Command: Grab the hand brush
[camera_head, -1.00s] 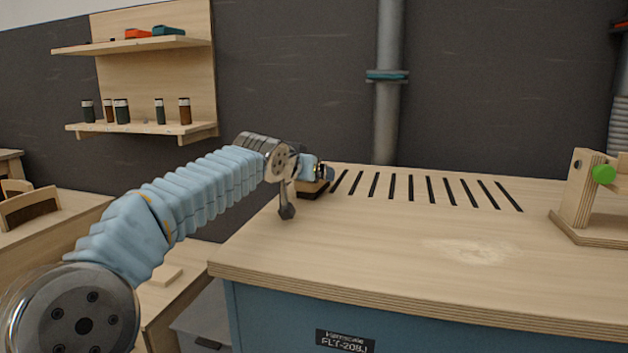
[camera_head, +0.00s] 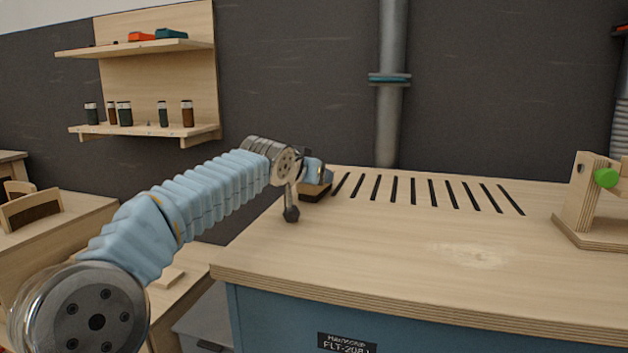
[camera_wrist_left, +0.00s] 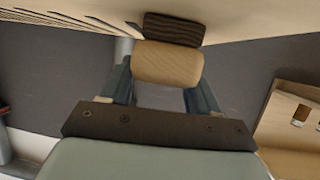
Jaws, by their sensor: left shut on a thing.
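The hand brush has a pale wooden body (camera_wrist_left: 168,64) and dark bristles (camera_wrist_left: 173,28), seen in the left wrist view. In the head view the brush (camera_head: 315,192) is at the back left of the worktop, partly hidden by my left wrist. My left gripper (camera_wrist_left: 166,76) is shut on its wooden body, one finger at each side. In the head view the left gripper (camera_head: 312,173) is low over the worktop beside the slots. I cannot tell whether the bristles touch the worktop. My right gripper is not in view.
The worktop (camera_head: 380,240) is mostly clear, with a row of dark slots (camera_head: 430,190) and a pale dusty patch (camera_head: 470,254). A wooden stand with a green knob (camera_head: 606,178) is at the right. Shelves with jars (camera_head: 140,130) hang at the back left.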

